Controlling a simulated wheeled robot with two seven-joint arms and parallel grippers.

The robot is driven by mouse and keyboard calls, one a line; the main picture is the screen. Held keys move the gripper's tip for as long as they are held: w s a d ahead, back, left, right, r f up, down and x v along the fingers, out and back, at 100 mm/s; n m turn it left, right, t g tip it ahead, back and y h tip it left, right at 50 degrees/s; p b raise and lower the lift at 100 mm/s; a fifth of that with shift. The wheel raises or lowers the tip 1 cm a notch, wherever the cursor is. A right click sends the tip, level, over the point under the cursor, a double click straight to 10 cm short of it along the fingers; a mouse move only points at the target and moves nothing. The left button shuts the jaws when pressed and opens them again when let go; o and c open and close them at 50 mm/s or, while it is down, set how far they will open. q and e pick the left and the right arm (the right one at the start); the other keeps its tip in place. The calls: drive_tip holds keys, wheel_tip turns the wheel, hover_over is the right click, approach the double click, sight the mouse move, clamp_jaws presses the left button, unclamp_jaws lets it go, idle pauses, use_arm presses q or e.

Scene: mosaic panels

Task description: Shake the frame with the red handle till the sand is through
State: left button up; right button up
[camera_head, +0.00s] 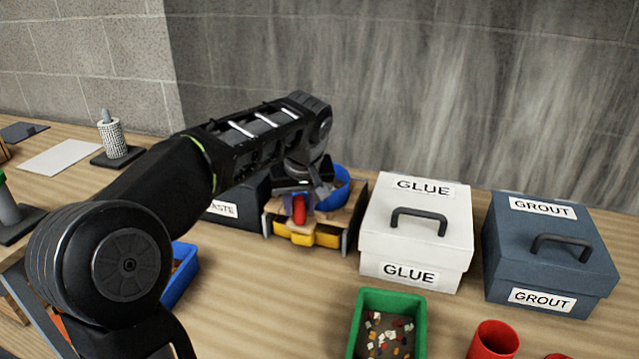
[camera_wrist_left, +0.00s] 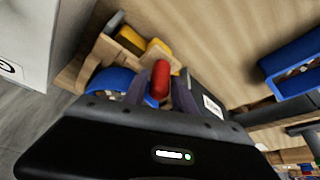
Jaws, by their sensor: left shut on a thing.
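The red handle (camera_head: 299,209) stands at the front of a wooden frame beside a blue round rim (camera_head: 339,190). My left gripper (camera_head: 300,194) is shut on the red handle, reaching down from above and behind. In the left wrist view, the red handle (camera_wrist_left: 161,80) sits between the fingers of my left gripper (camera_wrist_left: 150,90), with the blue rim (camera_wrist_left: 108,82) beside it. Yellow parts (camera_head: 304,236) lie below and in front. The gripper hides much of the frame, and I cannot see any sand in it. My right gripper is not in view.
A white GLUE box (camera_head: 416,247) stands close to the right, with a blue-grey GROUT box (camera_head: 548,268) beyond. A dark PASTE box (camera_head: 236,212) is close to the left. A green tray of chips (camera_head: 420,335), a red cup (camera_head: 494,341) and a blue tray (camera_head: 181,276) are nearer.

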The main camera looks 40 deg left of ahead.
use_arm(q)
drive_tip(key=shift+w+a, duration=0.25)
drive_tip(key=shift+w, duration=0.55)
drive_tip(key=shift+w+a+p, duration=0.1)
drive_tip(key=shift+w+p, duration=0.3)
drive_tip(key=shift+p, duration=0.05)
drive_tip(key=o, duration=2)
wheel_tip(320, 180, up, 8)
drive_tip(key=p, duration=0.6)
drive_tip(key=shift+s, duration=0.1)
